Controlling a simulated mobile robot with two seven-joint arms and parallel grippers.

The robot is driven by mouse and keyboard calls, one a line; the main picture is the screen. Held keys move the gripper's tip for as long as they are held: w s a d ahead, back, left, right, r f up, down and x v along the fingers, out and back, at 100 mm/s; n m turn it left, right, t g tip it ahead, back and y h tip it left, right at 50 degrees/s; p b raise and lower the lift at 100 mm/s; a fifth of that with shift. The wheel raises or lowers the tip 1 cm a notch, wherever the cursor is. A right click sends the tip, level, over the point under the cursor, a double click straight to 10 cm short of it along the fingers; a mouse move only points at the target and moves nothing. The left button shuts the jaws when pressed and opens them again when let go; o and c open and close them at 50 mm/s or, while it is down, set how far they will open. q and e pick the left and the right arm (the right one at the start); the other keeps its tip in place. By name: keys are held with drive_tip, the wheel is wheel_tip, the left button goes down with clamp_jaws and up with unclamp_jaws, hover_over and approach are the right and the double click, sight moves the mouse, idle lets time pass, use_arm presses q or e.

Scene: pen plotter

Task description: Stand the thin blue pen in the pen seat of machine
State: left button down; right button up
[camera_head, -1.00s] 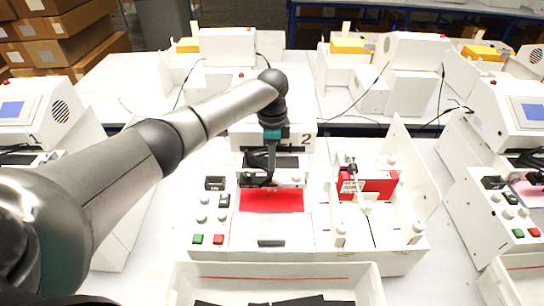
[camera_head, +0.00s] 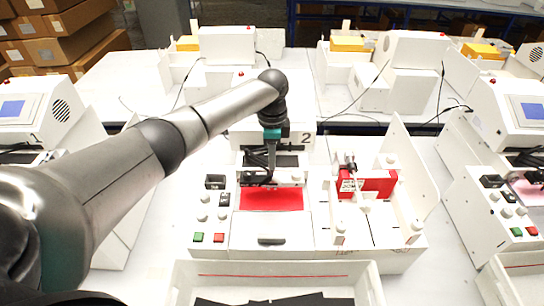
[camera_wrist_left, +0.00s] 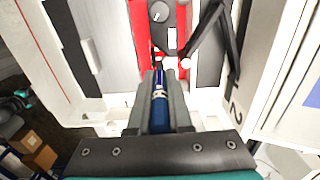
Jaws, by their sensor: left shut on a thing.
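The thin blue pen (camera_wrist_left: 159,108) is between the fingers of my left gripper (camera_wrist_left: 160,85) in the left wrist view. It runs along the fingers, with its narrow end pointing at the machine. In the head view my left gripper (camera_head: 271,165) points down over the back part of machine 2 (camera_head: 215,245), behind the red sheet area (camera_head: 271,199). The pen seat cannot be made out clearly; the fingers and the machine's dark parts cover that spot. My right gripper is not in view.
A red block (camera_head: 378,184) sits in the machine's right-hand bay, beside a tall white side panel (camera_head: 408,165). A white tray (camera_head: 278,268) stands in front. Similar machines stand left, right and behind. A black arm part (camera_wrist_left: 208,32) lies close beside the fingers.

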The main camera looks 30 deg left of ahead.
sight(272, 173)
use_arm(q)
drive_tip(key=shift+f+b, duration=1.9)
drive_tip(key=shift+f, duration=1.1)
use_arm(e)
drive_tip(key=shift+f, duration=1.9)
use_arm(q)
drive_tip(key=c, duration=0.8)
unclamp_jaws()
drive_tip(key=shift+o, duration=0.2)
drive_tip(key=shift+r, duration=0.1)
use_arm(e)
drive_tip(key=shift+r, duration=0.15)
